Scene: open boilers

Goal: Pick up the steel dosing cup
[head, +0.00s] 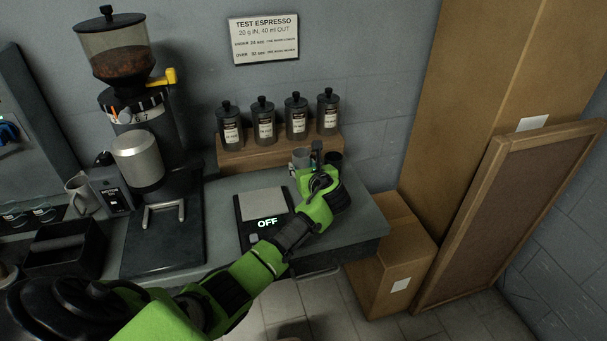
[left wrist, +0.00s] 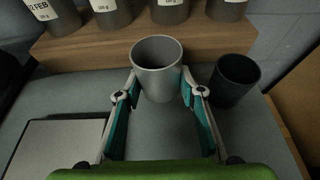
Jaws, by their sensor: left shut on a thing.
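The steel dosing cup (left wrist: 157,72) is a plain grey metal cup, upright with its open mouth up, in the left wrist view. My left gripper (left wrist: 158,92) is shut on it, one finger on each side. In the head view the cup (head: 301,157) shows only in part behind my left gripper (head: 319,163), near the back of the counter in front of the wooden shelf. I cannot tell whether its base touches the counter. My right gripper is not in view.
A dark cup (left wrist: 234,80) stands close to the right of the steel cup. Several labelled canisters (head: 263,120) stand on the wooden shelf (head: 270,152) behind. A scale (head: 264,204) reading OFF and a grinder (head: 140,150) are to the left. Cardboard boxes (head: 392,262) stand right of the counter.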

